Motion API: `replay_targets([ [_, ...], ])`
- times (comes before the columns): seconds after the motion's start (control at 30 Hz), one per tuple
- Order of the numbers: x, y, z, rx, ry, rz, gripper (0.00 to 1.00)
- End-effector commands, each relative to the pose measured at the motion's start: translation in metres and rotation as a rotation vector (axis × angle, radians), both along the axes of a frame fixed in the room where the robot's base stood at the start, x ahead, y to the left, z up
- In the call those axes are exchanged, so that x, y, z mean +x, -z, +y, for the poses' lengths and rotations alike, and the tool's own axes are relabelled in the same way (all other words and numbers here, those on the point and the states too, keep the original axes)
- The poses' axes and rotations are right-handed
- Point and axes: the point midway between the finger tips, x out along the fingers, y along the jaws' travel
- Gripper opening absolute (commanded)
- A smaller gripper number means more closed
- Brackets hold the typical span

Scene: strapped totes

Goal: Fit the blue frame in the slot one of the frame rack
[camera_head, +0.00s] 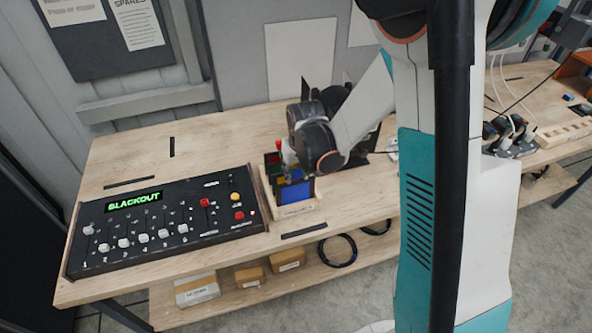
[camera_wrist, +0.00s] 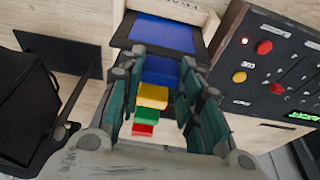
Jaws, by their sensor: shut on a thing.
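The blue frame (camera_head: 293,192) has a dark border and a blue face; it shows also in the wrist view (camera_wrist: 160,37). My gripper (camera_wrist: 160,62) is shut on its blue upper part, one finger at each side; in the head view my gripper (camera_head: 288,163) is over the rack. The wooden frame rack (camera_head: 297,212) stands on the bench, with its labelled front edge at the top of the wrist view (camera_wrist: 190,8). The blue frame is at the rack's front end. Yellow (camera_wrist: 152,96), green (camera_wrist: 146,115) and red (camera_wrist: 142,130) pieces line up behind it. Its lower edge and the slots are hidden, so its seating is unclear.
A black control panel (camera_head: 160,225) with knobs and a green BLACKOUT display lies close left of the rack. A dark object (camera_wrist: 25,105) stands on the rack's other side. Bare bench lies behind the panel. Boxes (camera_head: 197,290) sit on the shelf below.

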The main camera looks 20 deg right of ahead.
Motion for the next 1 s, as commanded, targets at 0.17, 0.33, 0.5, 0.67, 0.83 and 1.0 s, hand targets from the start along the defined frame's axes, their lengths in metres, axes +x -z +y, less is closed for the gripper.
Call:
replay_targets([
  [0.17, 0.0, 0.001, 0.0, 0.0, 0.0, 0.0, 0.04],
  [0.33, 0.0, 0.001, 0.0, 0.0, 0.0, 0.0, 0.42],
  [0.5, 0.0, 0.001, 0.0, 0.0, 0.0, 0.0, 0.56],
  [0.67, 0.0, 0.001, 0.0, 0.0, 0.0, 0.0, 0.56],
  [0.83, -0.001, -0.003, 0.0, 0.0, 0.0, 0.0, 0.56],
  [1.0, -0.007, -0.021, 0.0, 0.0, 0.0, 0.0, 0.56],
])
